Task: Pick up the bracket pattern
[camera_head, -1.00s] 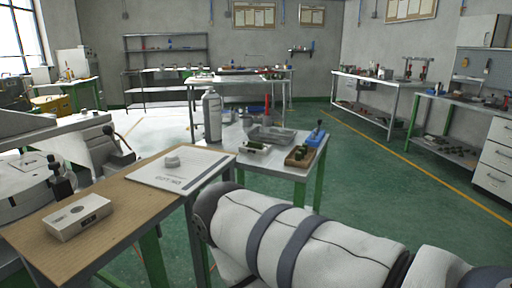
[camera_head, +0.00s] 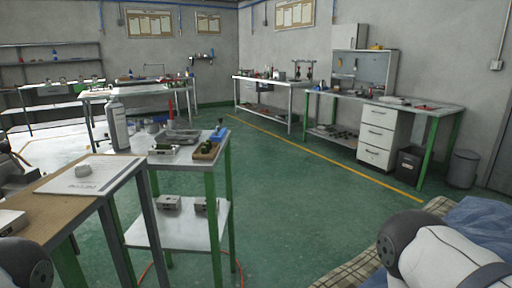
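I cannot make out the bracket pattern for certain. Small dark green pieces sit on a wooden block (camera_head: 207,153) at the right end of the small metal-topped table (camera_head: 180,158). Neither of my grippers shows. One of my arm links shows at the bottom right, and a dark rounded joint shows at the bottom left corner.
A grey tray (camera_head: 181,136), a grey bottle (camera_head: 118,124) and a blue item (camera_head: 218,132) stand on the small table. Grey blocks (camera_head: 169,202) sit on its lower shelf. Green floor is open to its right. A drawer bench (camera_head: 378,137) and bins (camera_head: 461,169) line the right wall.

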